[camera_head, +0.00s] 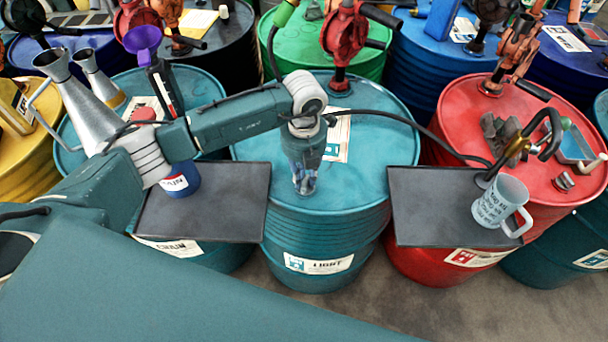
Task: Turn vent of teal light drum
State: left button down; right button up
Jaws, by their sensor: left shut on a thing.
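The teal light drum (350,240) stands in the middle, with a "LIGHT" label on its front. My left gripper (305,186) points down over the near left part of its lid. It is shut on the drum's vent, which the fingers largely hide. How far the vent is turned cannot be seen. My right gripper is not in view.
A red hand pump (343,35) stands at the drum's back. A dark hose arches across the lid. Dark trays flank the drum: the left tray (235,210) and the right tray (425,215), where a mug (496,203) stands. A red drum (425,265) is beside it.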

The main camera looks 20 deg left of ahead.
pick_arm(q)
jog(key=shift+n+b, duration=0.35)
jog(key=shift+n, duration=0.45)
jog(key=n+b, duration=0.1)
jog(key=n, duration=0.1)
jog(key=shift+s+a+n, duration=0.1)
jog(key=shift+n, duration=0.2)
jog(key=n, duration=0.2)
jog(key=shift+s+n, duration=0.1)
jog(key=shift+n, duration=0.3)
jog(key=n+b, duration=0.1)
jog(key=n, duration=0.2)
jog(key=shift+s+n, duration=0.1)
jog(key=shift+n, duration=0.2)
jog(key=n, duration=0.3)
jog(key=shift+s+n, duration=0.15)
jog(key=shift+n, duration=0.15)
jog(key=shift+r+n, duration=0.1)
jog(key=shift+n, duration=1.6)
jog(key=c, duration=1.5)
grip_release()
jog(key=shift+s, duration=0.1)
jog(key=shift+c, duration=0.2)
